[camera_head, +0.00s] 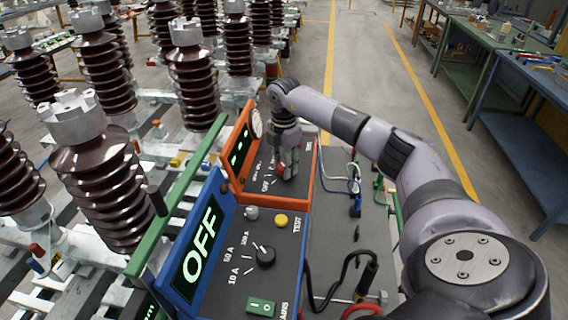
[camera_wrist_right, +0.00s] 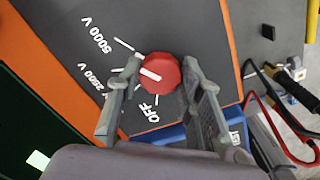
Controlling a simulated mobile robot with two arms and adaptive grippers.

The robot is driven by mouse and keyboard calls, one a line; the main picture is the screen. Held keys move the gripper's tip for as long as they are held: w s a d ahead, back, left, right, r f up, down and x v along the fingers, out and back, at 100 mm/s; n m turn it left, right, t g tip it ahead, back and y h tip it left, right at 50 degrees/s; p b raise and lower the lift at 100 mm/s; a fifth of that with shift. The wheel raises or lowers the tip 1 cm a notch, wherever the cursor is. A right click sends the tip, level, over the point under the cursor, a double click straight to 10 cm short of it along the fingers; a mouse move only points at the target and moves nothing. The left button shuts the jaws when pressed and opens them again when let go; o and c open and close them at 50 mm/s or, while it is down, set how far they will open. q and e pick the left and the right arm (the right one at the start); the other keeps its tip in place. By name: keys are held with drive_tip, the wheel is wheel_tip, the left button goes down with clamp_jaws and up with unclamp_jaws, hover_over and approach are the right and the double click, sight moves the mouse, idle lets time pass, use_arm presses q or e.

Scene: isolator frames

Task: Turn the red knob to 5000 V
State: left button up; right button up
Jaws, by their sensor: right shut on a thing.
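The red knob (camera_wrist_right: 165,68) sits on the dark panel face (camera_wrist_right: 185,25) of the orange-framed unit in the right wrist view. My right gripper (camera_wrist_right: 160,75) has one finger on each side of the knob and is shut on it. The 5000 V label (camera_wrist_right: 95,35) is at upper left and OFF (camera_wrist_right: 148,109) is below the knob. My left gripper is not in view.
A blue-framed unit (camera_head: 212,238) with an OFF display, black dial (camera_head: 265,256) and yellow button (camera_head: 281,220) stands in front of the orange unit (camera_head: 241,155). Brown insulators (camera_head: 112,180) crowd the left. Cables (camera_head: 340,182) lie to the right. Workbenches line the far right.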

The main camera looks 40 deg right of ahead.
drive_tip(key=shift+m, duration=0.5)
drive_tip(key=o, duration=1.2)
drive_tip(key=shift+c, duration=0.2)
wheel_tip(320, 180, up, 12)
idle(0.4)
